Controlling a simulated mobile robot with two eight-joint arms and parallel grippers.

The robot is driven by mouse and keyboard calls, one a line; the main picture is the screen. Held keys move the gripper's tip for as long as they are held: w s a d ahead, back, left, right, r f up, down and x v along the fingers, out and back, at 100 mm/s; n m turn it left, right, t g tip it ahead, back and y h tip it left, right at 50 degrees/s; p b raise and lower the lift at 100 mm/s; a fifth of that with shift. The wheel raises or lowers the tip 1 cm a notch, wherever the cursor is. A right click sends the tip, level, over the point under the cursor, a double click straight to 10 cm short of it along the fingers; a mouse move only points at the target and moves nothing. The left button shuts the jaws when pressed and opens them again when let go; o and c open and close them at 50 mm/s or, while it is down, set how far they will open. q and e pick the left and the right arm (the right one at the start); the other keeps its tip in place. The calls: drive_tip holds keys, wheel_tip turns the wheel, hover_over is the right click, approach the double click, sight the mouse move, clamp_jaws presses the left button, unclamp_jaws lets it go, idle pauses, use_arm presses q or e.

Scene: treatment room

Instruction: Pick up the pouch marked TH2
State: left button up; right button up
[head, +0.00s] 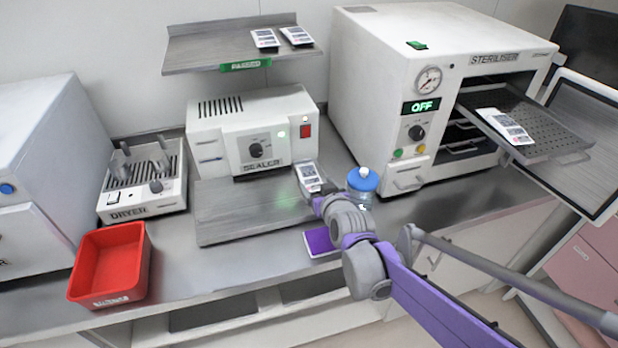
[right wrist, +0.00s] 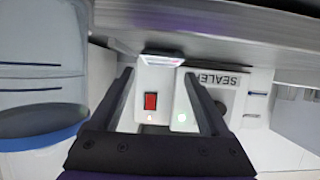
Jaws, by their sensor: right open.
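Several white pouches with printed labels show in the head view, and I cannot read their marks, so I cannot tell which is TH2. One pouch (head: 308,177) lies at the right end of the sealer's grey plate (head: 240,215). Two more, a left one (head: 265,38) and a right one (head: 296,35), lie on the wall shelf. Another pouch (head: 506,126) lies on the steriliser's pulled-out tray. My right gripper (head: 317,198) is at the near end of the plate pouch. In the right wrist view its jaws (right wrist: 158,78) are open, with a pale edge, likely that pouch, beyond them. My left gripper is out of view.
A blue-capped bottle (head: 362,180) stands close to the right of my right gripper. The sealer (head: 255,130) is behind the plate. A purple pad (head: 320,241) lies in front. A red bin (head: 110,262) and the dryer (head: 142,180) are at left. The steriliser (head: 420,90) is at right.

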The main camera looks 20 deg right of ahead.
sight(311, 177)
drive_tip(key=shift+x, duration=2.75)
drive_tip(key=shift+a, duration=0.1)
drive_tip(key=c, duration=1)
drive_tip(key=shift+s+r, duration=0.1)
drive_tip(key=shift+r, duration=0.05)
